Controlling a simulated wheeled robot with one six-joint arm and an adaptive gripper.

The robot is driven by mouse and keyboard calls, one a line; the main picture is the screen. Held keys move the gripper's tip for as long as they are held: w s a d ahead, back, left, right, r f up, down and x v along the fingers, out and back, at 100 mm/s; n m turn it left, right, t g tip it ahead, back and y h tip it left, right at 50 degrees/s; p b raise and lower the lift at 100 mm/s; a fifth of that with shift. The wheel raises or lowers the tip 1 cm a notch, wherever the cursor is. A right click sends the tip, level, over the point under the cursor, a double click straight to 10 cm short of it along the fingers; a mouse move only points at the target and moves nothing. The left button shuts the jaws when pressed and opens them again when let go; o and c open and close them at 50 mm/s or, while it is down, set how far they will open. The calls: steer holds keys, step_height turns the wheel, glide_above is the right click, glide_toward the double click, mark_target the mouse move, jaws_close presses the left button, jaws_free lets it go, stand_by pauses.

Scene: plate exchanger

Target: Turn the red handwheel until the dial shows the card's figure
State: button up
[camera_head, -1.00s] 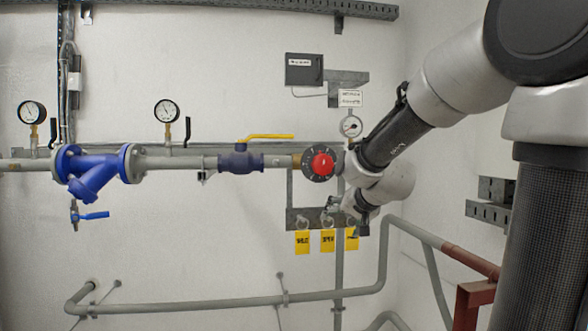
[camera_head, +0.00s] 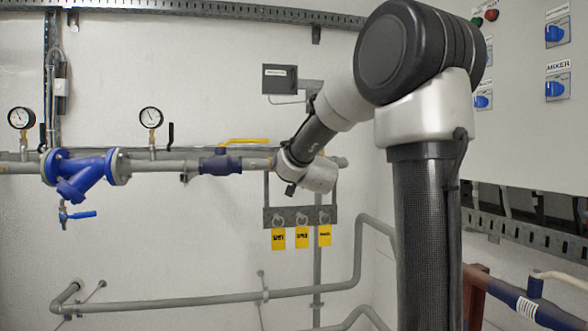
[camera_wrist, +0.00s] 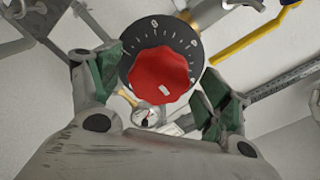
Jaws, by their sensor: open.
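The red handwheel (camera_wrist: 160,82) sits in the middle of the wrist view, on a black dial ring (camera_wrist: 137,47) with white marks that I cannot read surely. A pale mark shows on the handwheel's lower part. My gripper (camera_wrist: 160,90) is open, with one green-padded finger on each side of the handwheel; I see no clear contact. In the head view my arm hides the handwheel and gripper. A round gauge (camera_wrist: 146,117) and part of a white card (camera_wrist: 168,129) show below the handwheel in the wrist view. The card's figure is not readable.
A yellow lever (camera_head: 243,141) tops the dark blue valve (camera_head: 221,163) left of my wrist. A blue strainer (camera_head: 85,172) and two gauges stand farther left. Yellow tags (camera_head: 302,237) hang below on a rail. A control panel (camera_head: 535,130) is at right.

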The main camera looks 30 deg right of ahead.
steer(key=shift+x, duration=0.85)
steer(key=c, duration=1)
steer(key=shift+n, duration=0.3)
